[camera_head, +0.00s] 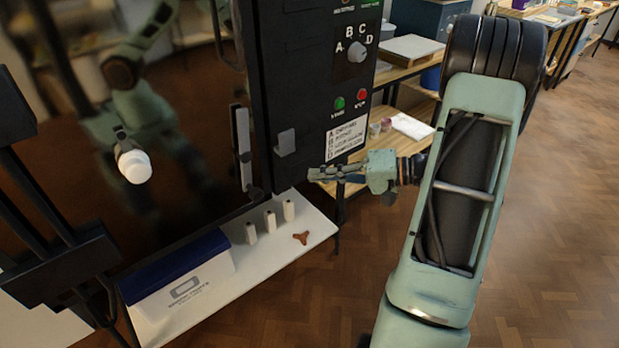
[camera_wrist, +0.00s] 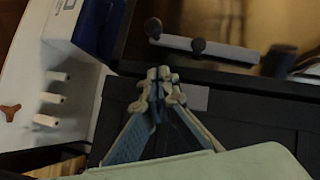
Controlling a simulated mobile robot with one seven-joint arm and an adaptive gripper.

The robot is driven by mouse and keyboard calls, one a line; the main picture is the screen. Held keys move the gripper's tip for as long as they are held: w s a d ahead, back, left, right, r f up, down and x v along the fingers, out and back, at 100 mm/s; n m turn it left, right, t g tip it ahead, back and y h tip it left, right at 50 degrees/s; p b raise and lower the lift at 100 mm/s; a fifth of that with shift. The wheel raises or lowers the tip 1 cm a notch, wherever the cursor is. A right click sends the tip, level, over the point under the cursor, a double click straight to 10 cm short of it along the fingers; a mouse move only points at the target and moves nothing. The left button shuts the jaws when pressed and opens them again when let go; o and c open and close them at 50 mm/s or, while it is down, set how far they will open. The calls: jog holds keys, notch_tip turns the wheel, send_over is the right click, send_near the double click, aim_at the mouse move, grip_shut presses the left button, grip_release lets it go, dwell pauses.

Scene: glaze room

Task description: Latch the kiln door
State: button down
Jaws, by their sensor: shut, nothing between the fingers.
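The kiln door (camera_head: 90,185) is a large dark glossy panel at the left, with a white round knob (camera_head: 134,166) standing out from it. A grey latch bar (camera_head: 243,150) stands upright near the door's right edge. It also shows in the wrist view (camera_wrist: 225,49), with dark round ends. A small grey plate (camera_head: 285,143) is on the black kiln front (camera_wrist: 255,120) beside it. I cannot tell whether the door is fully flush. My gripper (camera_head: 313,173) is shut and empty, to the right of and slightly below the plate. Its closed tips (camera_wrist: 158,76) show near the plate in the wrist view.
A white shelf (camera_head: 310,238) below the door holds several small white posts (camera_head: 270,221), a brown three-armed piece (camera_head: 301,238) and a blue and white box (camera_head: 185,275). The control panel (camera_head: 356,75) is above my gripper. A wooden shelf unit (camera_head: 405,72) stands behind. Floor at right is clear.

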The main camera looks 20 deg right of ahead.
jog(key=w+a+f, duration=0.3)
jog(key=a, duration=0.7)
jog(key=shift+f, duration=0.25)
jog(key=shift+w+a+f+b, duration=0.1)
jog(key=shift+w+f+b, duration=0.05)
jog(key=shift+b, duration=0.3)
jog(key=shift+a, duration=0.1)
